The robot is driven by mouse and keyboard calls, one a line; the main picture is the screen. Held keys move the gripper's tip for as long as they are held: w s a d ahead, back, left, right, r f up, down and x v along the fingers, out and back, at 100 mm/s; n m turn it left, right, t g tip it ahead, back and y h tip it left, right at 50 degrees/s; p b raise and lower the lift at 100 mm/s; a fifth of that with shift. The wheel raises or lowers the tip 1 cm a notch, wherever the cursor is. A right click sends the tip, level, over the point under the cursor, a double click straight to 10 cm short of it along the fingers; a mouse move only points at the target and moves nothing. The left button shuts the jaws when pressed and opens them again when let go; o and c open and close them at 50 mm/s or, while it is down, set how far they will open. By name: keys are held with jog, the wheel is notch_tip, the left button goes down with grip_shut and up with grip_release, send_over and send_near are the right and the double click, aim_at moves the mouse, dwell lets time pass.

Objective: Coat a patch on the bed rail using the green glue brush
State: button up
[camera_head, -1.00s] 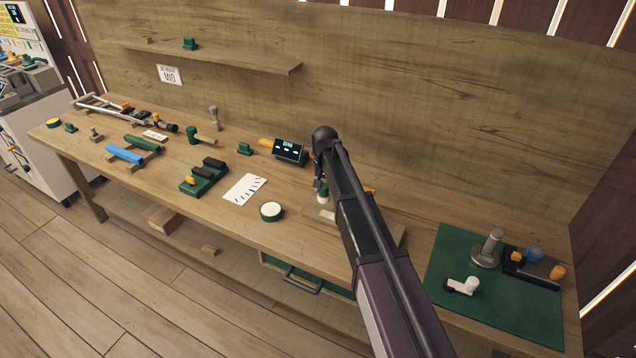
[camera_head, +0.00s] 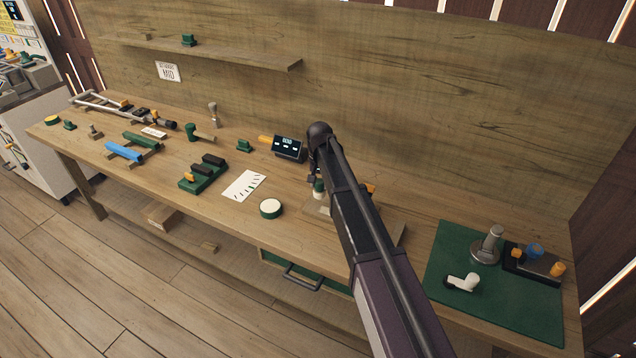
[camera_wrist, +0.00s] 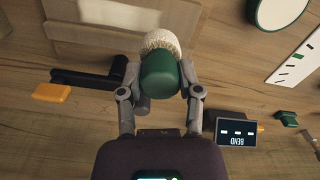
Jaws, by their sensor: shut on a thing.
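My gripper (camera_wrist: 159,78) is shut on the green glue brush (camera_wrist: 162,74), with one finger on each side of its rounded green body. Its pale bristles (camera_wrist: 160,42) stick out past the fingertips over a wooden piece (camera_wrist: 85,37) on the bench. I cannot tell if the bristles touch the wood. In the head view my gripper (camera_head: 316,178) is partly hidden by my arm, with the brush (camera_head: 319,190) below it above a pale board (camera_head: 316,208). I cannot tell for sure which piece is the bed rail, and no coated patch shows clearly.
A round green pot with a white top (camera_head: 270,208) and a marked white card (camera_head: 244,185) lie left of my gripper. A dark display (camera_head: 289,148) reading BEND stands behind. A dark bar with an orange end (camera_wrist: 52,93) lies close by. A green mat (camera_head: 520,315) holds tools at right.

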aim_at(319, 196)
notch_tip(319, 196, down, 6)
jog(key=b, duration=0.5)
jog(key=shift+s+d+r, duration=0.1)
jog(key=shift+s+d, duration=0.15)
jog(key=shift+d, duration=0.3)
jog(key=shift+s+d+r, duration=0.1)
jog(key=shift+s+d, duration=0.15)
jog(key=shift+d, duration=0.3)
jog(key=shift+d+f, duration=0.15)
jog(key=shift+d, duration=0.3)
jog(key=shift+s+d, duration=0.25)
jog(key=shift+d, duration=0.15)
jog(key=shift+w+a, duration=0.3)
jog(key=shift+a, duration=0.1)
jog(key=shift+w+a, duration=0.3)
jog(key=shift+a, duration=0.45)
jog(key=shift+w+a, duration=0.25)
jog(key=shift+a, duration=0.5)
notch_tip(319, 196, up, 4)
jog(key=p, duration=0.3)
jog(key=shift+s+a+p, duration=0.1)
jog(key=shift+s+p, duration=0.05)
jog(key=shift+p, duration=0.15)
notch_tip(319, 196, up, 4)
jog(key=p, duration=0.3)
jog(key=shift+f+p, duration=0.2)
jog(key=shift+p, duration=0.2)
